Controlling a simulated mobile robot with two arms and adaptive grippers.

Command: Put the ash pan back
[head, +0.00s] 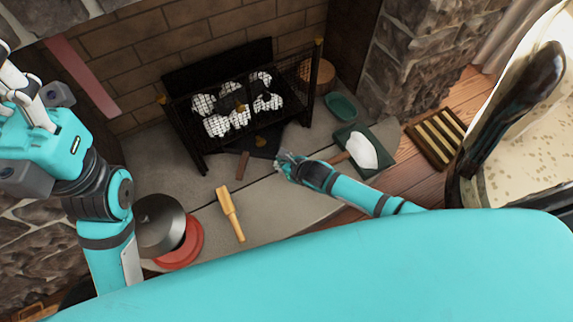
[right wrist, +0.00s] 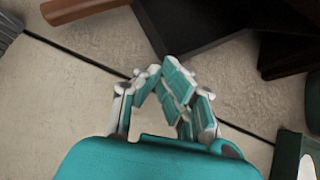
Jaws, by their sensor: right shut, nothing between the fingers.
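The ash pan (head: 262,149) looks like a dark, flat piece low under the front of the fire grate (head: 203,147). The grate hides its back part. A short brown bar (head: 243,166) lies at its front left; I cannot tell whether it is the pan's handle. In the right wrist view a dark flat plate (right wrist: 188,22), likely the pan, lies beyond the fingers. My right gripper (head: 284,160) is shut and empty, in front and to the right of the pan, apart from it. My left gripper (head: 24,98) is raised at the far left; its jaw opening is unclear.
White, mesh-marked lumps fill the grate. A wooden-handled tool (head: 230,213) and a dark round lid (head: 160,224) over a red dish (head: 190,244) lie on the left of the hearth. A green tray (head: 379,164) with a white item and a green bowl (head: 341,106) stand right.

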